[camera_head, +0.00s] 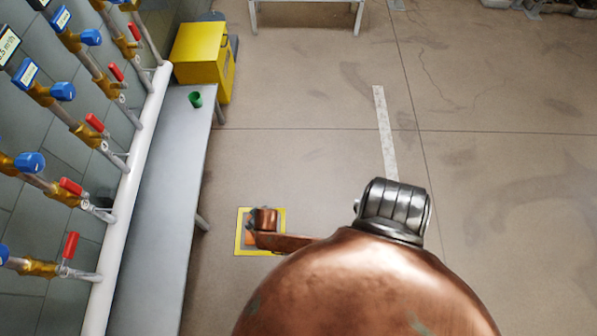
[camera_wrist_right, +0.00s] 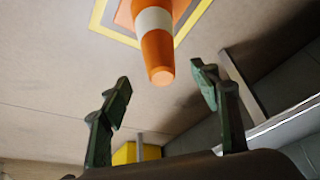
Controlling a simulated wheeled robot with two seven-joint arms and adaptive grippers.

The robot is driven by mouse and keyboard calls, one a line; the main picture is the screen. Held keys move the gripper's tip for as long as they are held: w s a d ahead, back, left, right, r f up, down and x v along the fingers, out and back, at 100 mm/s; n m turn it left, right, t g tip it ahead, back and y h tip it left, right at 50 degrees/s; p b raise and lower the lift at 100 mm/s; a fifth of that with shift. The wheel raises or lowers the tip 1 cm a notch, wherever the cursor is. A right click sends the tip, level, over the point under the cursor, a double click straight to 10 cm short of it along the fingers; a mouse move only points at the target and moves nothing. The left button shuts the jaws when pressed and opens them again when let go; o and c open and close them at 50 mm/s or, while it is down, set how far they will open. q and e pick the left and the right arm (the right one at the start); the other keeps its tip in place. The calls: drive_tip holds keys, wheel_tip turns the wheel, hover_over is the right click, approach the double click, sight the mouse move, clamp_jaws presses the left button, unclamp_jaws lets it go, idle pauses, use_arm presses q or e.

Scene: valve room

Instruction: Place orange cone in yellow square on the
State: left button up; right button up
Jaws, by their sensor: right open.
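The orange cone (camera_wrist_right: 158,55) has a white band and stands on its base inside the yellow square (camera_wrist_right: 192,25) in the right wrist view. My right gripper (camera_wrist_right: 160,75) is open, its two dark fingers spread on either side of the cone's tip in the picture and not touching it. In the head view the yellow square (camera_head: 238,245) lies on the floor beside the bench, and a bit of orange (camera_head: 250,239) shows inside it. My copper-coloured arm hides most of the cone there. My left gripper is not in view.
Pipes with blue and red valves line the wall. A yellow box (camera_head: 203,55) stands at the bench's far end. Open floor (camera_head: 500,190) lies to the right.

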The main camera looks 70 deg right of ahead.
drive_tip(key=s+r+n+g+y, duration=0.1)
drive_tip(key=s+n+g, duration=0.3)
drive_tip(key=s, duration=2.9)
drive_tip(key=shift+a+r+n+y, duration=0.2)
drive_tip(key=shift+r+n+y, duration=0.05)
drive_tip(key=shift+n+y, duration=0.25)
use_arm(q)
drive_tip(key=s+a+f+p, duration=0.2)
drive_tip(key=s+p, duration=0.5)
drive_tip(key=p, duration=0.3)
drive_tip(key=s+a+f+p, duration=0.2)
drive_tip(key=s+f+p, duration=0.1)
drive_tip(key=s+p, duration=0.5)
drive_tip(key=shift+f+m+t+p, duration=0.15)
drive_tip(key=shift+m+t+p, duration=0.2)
drive_tip(key=shift+p, duration=0.8)
use_arm(e)
drive_tip(key=s+d+f, duration=0.2)
drive_tip(key=s, duration=0.5)
drive_tip(key=s+d+f, duration=0.2)
drive_tip(key=s+f, duration=0.1)
drive_tip(key=s, duration=0.4)
drive_tip(key=shift+s+f+n, duration=0.15)
drive_tip(key=shift+s+n, duration=0.25)
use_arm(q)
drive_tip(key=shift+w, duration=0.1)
